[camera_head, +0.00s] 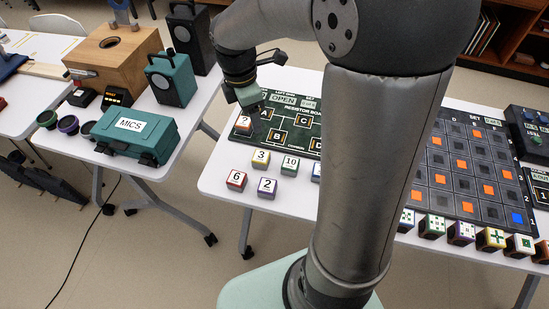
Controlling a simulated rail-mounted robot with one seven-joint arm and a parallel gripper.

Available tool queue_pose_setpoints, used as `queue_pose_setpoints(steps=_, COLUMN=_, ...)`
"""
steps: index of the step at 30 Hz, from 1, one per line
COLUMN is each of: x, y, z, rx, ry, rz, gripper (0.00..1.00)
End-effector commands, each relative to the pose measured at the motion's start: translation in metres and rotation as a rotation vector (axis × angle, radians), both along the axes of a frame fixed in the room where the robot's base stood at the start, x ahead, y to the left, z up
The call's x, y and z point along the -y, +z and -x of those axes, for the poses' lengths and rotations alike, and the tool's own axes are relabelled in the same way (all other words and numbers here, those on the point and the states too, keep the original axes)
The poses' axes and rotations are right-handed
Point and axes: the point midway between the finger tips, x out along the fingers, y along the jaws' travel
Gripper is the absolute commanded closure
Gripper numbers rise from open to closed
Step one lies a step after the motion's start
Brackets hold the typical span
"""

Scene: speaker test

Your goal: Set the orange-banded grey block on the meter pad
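A small block with a pale numbered top and an orange-looking band (243,125) sits at the left edge of the dark green resistor board (283,143). It looks like the orange-banded block. My gripper (254,108) is just above and beside it, pointing down. The fingertips are small and dark against the board, so I cannot tell whether they are open, shut or touching the block. The board shows lettered squares and an "OPEN" label. I cannot make out a meter pad by its label; my arm hides the board's right part.
Blocks marked 6 (236,180), 2 (267,187), 3 (260,159) and 10 (290,165) stand in front of the board. A blue block (316,171) is partly behind my arm. An orange-dotted grid board (463,166) lies right. A teal MICS case (134,135) is on the left table.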

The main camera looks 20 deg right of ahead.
Motion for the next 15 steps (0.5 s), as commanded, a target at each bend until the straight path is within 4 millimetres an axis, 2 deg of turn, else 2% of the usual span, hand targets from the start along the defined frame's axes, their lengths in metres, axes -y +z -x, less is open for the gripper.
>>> queue_pose_setpoints(steps=1, x=0.000, y=0.005, z=0.026, rx=0.023, ry=-0.179, rz=0.014, gripper=0.39)
queue_pose_setpoints(steps=3, x=0.001, y=0.008, z=0.060, rx=0.056, ry=-0.468, rz=0.015, gripper=0.39)
queue_pose_setpoints(steps=7, x=0.002, y=0.006, z=0.116, rx=0.099, ry=-0.961, rz=-0.011, gripper=0.39)
queue_pose_setpoints(steps=9, x=0.002, y=0.003, z=0.139, rx=0.108, ry=-1.175, rz=-0.032, gripper=0.39)
queue_pose_setpoints(steps=12, x=0.001, y=-0.002, z=0.163, rx=0.106, ry=-1.402, rz=-0.058, gripper=0.39)
queue_pose_setpoints(steps=15, x=0.000, y=-0.006, z=0.176, rx=0.099, ry=-1.527, rz=-0.071, gripper=0.39)
